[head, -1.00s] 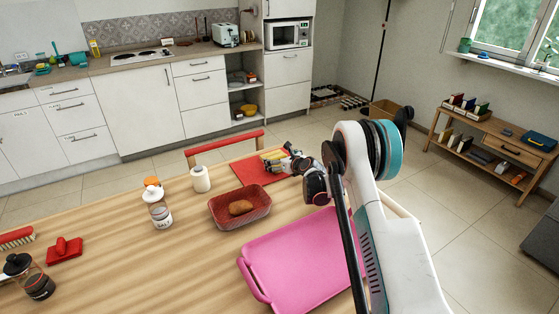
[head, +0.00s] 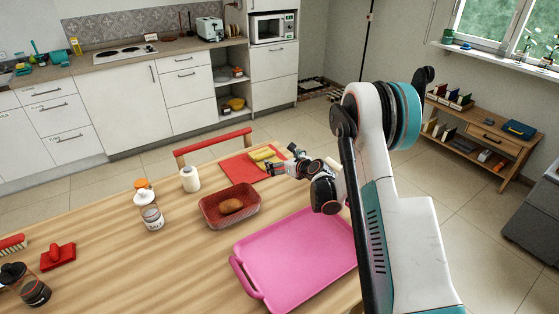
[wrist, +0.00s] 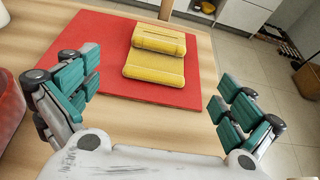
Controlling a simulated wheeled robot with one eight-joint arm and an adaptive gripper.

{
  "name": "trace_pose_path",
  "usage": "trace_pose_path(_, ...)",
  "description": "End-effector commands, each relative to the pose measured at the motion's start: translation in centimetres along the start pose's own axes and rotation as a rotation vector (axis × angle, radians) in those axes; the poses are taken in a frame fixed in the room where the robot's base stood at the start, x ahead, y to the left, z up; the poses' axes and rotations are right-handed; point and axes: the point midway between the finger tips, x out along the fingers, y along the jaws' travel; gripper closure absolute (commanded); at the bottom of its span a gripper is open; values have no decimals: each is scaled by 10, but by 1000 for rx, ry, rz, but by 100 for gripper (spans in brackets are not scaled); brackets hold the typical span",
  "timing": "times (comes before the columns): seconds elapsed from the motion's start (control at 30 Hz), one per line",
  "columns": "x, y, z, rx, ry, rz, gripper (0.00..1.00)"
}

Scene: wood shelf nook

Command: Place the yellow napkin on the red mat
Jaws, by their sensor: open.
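The yellow napkin (wrist: 156,53) lies folded on the red mat (wrist: 112,80), near the mat's far right part in the wrist view. The napkin (head: 263,155) and the mat (head: 238,167) also show at the table's far edge in the head view. My gripper (wrist: 160,100) is open and empty, its fingers spread wide on the near side of the napkin and apart from it. In the head view my gripper (head: 281,168) is beside the mat's right part.
A red basket (head: 215,219) with a brown bread-like item (head: 231,206) stands left of my arm. A pink tray (head: 290,260) lies nearer. A chair back (head: 215,143) is beyond the table.

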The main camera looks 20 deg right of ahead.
Motion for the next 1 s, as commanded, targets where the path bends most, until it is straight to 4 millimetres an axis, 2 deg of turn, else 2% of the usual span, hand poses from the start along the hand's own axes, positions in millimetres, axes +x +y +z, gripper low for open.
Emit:
trace_pose_path(0.17,-13,5,15,-73,14,4,0)
trace_pose_path(0.37,-46,23,54,-318,62,23,0)
trace_pose_path(0.7,-119,58,109,-781,148,80,0)
trace_pose_path(1.0,-193,91,135,-1183,214,153,0)
